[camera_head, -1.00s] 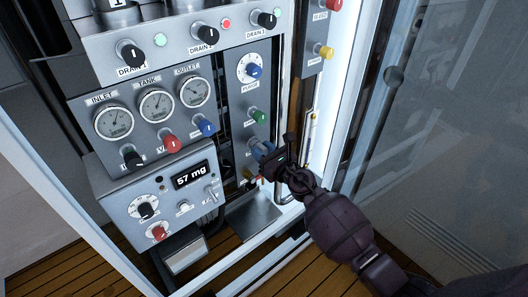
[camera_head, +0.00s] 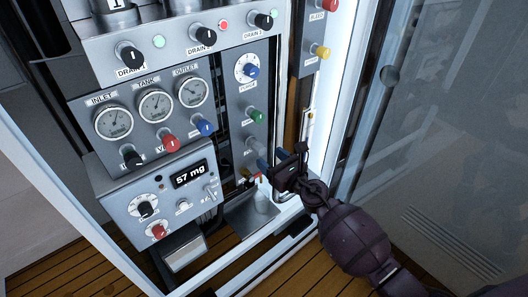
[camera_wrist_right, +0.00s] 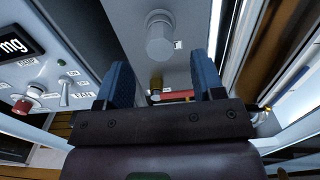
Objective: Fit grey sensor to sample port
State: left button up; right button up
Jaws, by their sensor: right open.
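A grey cylindrical piece (camera_head: 252,144), which looks like the grey sensor, sits on the narrow panel below the green knob. In the right wrist view the grey piece (camera_wrist_right: 160,37) stands out from the panel, beyond my fingertips. The port behind it is hidden, so I cannot tell how fully it is seated. My right gripper (camera_head: 272,167) is to the right of and below it, apart from it. In the right wrist view the blue fingers of this gripper (camera_wrist_right: 163,80) are spread wide with nothing between them. My left gripper is not in view.
A brass fitting (camera_wrist_right: 155,83) with a red handle (camera_wrist_right: 173,96) is below the grey piece. A box with a display reading 57 mg (camera_head: 190,174) stands to the left. A metal tray (camera_head: 252,213) is below. A glass door (camera_head: 440,150) fills the right side.

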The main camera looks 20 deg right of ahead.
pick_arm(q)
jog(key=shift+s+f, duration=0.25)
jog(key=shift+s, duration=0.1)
pick_arm(e)
jog(key=shift+v, duration=2.7)
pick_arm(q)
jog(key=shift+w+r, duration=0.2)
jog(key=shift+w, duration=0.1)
